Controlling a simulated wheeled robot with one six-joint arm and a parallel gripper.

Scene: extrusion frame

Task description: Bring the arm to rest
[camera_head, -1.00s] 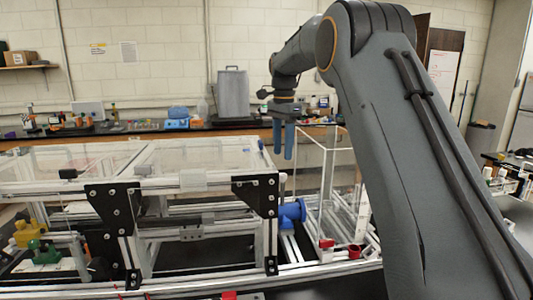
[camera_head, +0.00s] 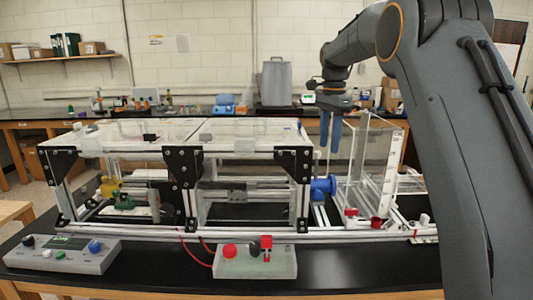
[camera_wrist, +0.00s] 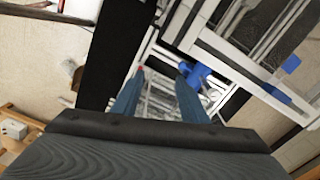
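My arm rises along the right side of the head view and bends over to the left. My gripper (camera_head: 330,135) hangs from its end, with two blue fingers pointing down. The fingers are apart with nothing visible between them. The gripper is in front of the clear-walled box on the extrusion frame (camera_head: 400,229), or above that area; the exact depth is hard to tell. In the wrist view the gripper (camera_wrist: 156,75) shows two spread blue fingers over the frame's rails, with a blue fitting (camera_wrist: 200,75) beyond the right finger.
A black-topped table (camera_head: 150,262) carries the frame. A control box with a red button (camera_head: 240,262) and a grey control panel (camera_head: 62,254) sit at its front. A clear-walled tank (camera_head: 375,160) stands close to the gripper. A back bench (camera_head: 190,112) holds a grey bin (camera_head: 276,82).

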